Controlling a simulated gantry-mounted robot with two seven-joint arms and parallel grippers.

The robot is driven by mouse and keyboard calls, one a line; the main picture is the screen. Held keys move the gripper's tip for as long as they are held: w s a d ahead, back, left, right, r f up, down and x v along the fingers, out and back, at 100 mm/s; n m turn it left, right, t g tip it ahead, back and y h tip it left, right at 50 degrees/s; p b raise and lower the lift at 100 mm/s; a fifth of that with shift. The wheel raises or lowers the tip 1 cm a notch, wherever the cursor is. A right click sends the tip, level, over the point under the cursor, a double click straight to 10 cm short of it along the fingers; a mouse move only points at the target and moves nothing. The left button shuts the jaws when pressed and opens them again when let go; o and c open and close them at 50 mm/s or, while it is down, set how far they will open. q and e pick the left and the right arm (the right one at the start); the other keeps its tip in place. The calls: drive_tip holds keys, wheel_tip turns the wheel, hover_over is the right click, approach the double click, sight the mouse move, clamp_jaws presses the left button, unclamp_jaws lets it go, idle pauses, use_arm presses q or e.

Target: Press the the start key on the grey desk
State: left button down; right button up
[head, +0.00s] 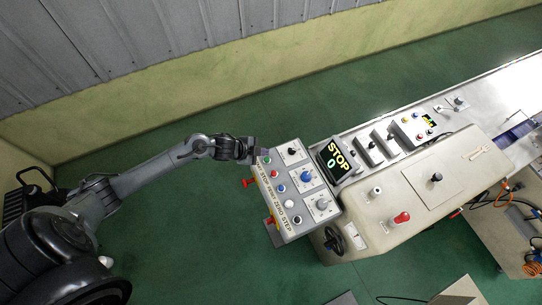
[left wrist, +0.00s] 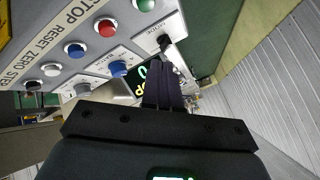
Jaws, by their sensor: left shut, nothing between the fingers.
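The grey desk (head: 300,233) is a tilted control panel with a column of round buttons. In the left wrist view a green button (left wrist: 145,5) sits at the top edge, above a red button (left wrist: 107,28) and a blue button (left wrist: 75,49). The label strip (left wrist: 62,32) reads STOP RESET ZERO STEP; any label beside the green button is out of frame. My left gripper (head: 257,151) is at the panel's upper left corner, near the button column's top end. Its fingers (left wrist: 163,75) are shut and empty, apart from the green button in the wrist view. My right gripper is not in view.
Knobs line the panel's right side, including the MODE knob (head: 292,151) near my gripper. A STOP display (head: 336,157) stands to the right. Open green floor (head: 185,235) lies left of the panel.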

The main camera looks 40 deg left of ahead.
use_arm(q)
drive_tip(key=shift+w+a+r, duration=0.2)
drive_tip(key=shift+w+r, duration=0.3)
drive_tip(key=shift+r, duration=0.1)
drive_tip(key=shift+w+a+r, duration=0.15)
drive_tip(key=shift+w+r, duration=0.35)
drive_tip(key=shift+r, duration=0.1)
drive_tip(key=shift+f, duration=0.1)
drive_tip(key=b, duration=0.7)
hover_over(265, 160)
wheel_tip(265, 160, down, 6)
drive_tip(key=shift+f, duration=0.2)
drive_tip(key=shift+f+b, duration=0.45)
drive_tip(key=shift+f, duration=0.6)
